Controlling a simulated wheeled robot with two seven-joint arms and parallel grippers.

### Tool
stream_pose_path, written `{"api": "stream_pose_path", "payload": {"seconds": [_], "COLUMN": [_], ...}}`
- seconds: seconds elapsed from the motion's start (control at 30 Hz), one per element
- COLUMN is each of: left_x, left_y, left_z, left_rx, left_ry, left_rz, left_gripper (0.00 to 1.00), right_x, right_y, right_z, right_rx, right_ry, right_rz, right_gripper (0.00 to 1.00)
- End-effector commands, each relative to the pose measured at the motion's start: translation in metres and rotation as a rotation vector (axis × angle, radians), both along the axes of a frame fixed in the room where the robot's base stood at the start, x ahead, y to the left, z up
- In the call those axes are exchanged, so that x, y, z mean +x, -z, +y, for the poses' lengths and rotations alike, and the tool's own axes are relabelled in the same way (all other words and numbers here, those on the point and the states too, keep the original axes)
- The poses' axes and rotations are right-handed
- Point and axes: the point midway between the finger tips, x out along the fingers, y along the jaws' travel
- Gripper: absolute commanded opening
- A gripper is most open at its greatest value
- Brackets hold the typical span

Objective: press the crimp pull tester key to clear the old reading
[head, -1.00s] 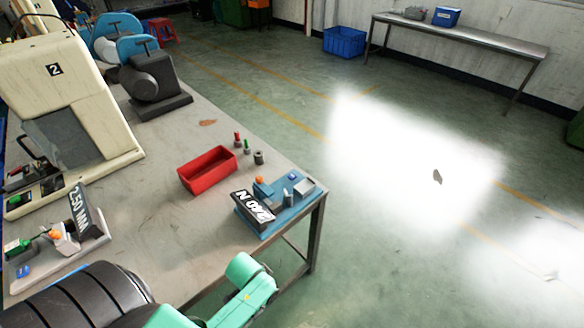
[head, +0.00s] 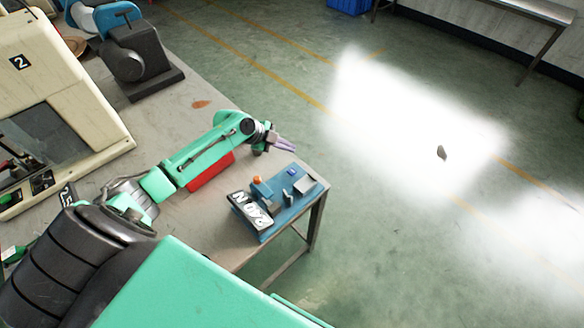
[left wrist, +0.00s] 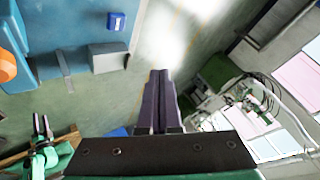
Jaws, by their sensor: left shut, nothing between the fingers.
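The crimp pull tester (head: 268,226) is a blue unit at the table's right corner. It has a tilted display (head: 250,210) that appears to read 240 N, an orange knob (head: 257,180), grey clamp parts and a small blue key (head: 291,171). My left gripper (head: 287,145) is shut and empty, with purple fingers, just beyond the tester's far edge and apart from it. In the left wrist view, the fingers (left wrist: 161,76) point away from the camera, and the blue key (left wrist: 116,21) lies to their upper left. My right gripper is not seen.
A red bin (head: 208,170) sits on the table (head: 215,235), partly hidden by my left forearm. A cream machine marked 2 (head: 60,95) and a dark grey device (head: 140,65) stand at the left. Open floor lies beyond the table's right edge.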

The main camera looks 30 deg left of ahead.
Motion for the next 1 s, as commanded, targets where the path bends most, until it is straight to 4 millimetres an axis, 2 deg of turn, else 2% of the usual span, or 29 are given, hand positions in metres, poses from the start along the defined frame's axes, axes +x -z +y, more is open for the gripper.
{"api": "stream_pose_path", "payload": {"seconds": [0.27, 0.63, 0.73, 0.83, 1.0], "left_x": [0.0, -0.001, 0.0, 0.0, 0.0], "left_y": [0.012, 0.067, 0.083, 0.089, 0.089], "left_z": [-0.001, -0.001, 0.0, 0.0, 0.0], "left_rx": [-0.001, -0.002, -0.001, -0.001, -0.001], "left_ry": [0.0, -0.002, -0.001, -0.001, -0.001], "left_rz": [0.003, 0.004, 0.003, 0.002, 0.002], "left_gripper": [0.0, 0.0, 0.0, 0.0, 0.0], "right_x": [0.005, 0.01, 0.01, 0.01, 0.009], "right_y": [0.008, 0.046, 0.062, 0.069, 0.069], "right_z": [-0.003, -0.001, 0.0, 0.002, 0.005], "right_rx": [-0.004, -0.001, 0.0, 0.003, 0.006], "right_ry": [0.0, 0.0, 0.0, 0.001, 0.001], "right_rz": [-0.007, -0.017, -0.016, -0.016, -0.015], "right_gripper": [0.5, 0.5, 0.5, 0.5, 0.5]}}
